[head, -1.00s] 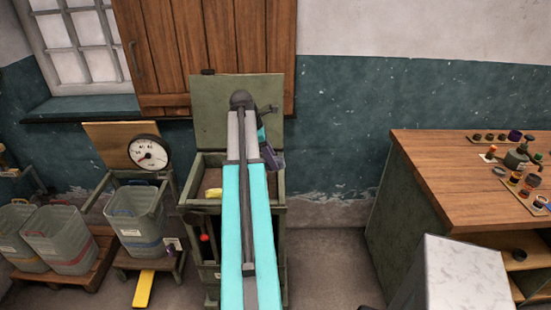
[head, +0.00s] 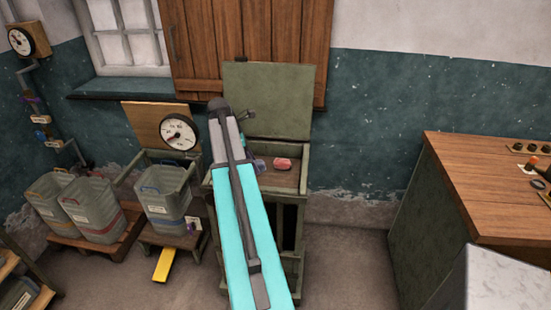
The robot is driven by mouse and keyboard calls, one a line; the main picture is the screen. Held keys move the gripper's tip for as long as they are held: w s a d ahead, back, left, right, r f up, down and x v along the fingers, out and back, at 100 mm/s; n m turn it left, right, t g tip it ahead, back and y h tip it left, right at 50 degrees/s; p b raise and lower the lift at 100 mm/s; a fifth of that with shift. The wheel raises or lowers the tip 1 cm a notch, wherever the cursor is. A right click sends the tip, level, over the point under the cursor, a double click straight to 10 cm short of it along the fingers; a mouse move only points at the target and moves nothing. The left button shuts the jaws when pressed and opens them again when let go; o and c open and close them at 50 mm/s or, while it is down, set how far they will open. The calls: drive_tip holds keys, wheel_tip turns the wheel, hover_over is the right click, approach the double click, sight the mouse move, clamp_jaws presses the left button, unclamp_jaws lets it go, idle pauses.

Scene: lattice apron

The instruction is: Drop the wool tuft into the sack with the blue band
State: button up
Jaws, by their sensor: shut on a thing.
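The sack with the blue band (head: 165,205) is a grey, open-topped, upright container with a blue handle. It stands on a low wooden stand under a round dial, left of my arm. My arm reaches forward across the green cabinet, and its far joint hides what lies behind it. I cannot make out my gripper's fingers or what they hold. I cannot identify the wool tuft in this view.
Two other grey sacks, one with a red band (head: 97,210), stand on a pallet at left. The green cabinet (head: 268,98) has its lid up, with a red thing (head: 282,164) inside. A yellow pedal (head: 163,265) juts out below the dial stand. A wooden workbench (head: 490,180) is at right.

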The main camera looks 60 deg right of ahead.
drive_tip(key=w+a+f+n+b, duration=0.15)
drive_tip(key=w+a+f, duration=0.35)
drive_tip(key=a, duration=0.5)
drive_tip(key=w+a+f+n+t+h+b, duration=0.1)
drive_tip(key=w+a+f+n, duration=0.1)
drive_tip(key=w+a, duration=0.65)
drive_tip(key=w+a+f+n+b, duration=0.15)
drive_tip(key=w+a+f, duration=0.3)
drive_tip(key=a, duration=0.65)
drive_tip(key=a+f+m+b, duration=0.1)
drive_tip(key=a+f, duration=0.3)
drive_tip(key=a, duration=0.9)
drive_tip(key=a+f+m+b, duration=0.1)
drive_tip(key=a+f+b, duration=0.1)
drive_tip(key=a, duration=1.1)
drive_tip(key=shift+s+f+m, duration=0.2)
drive_tip(key=shift+f+m, duration=0.1)
drive_tip(key=shift+f, duration=0.6)
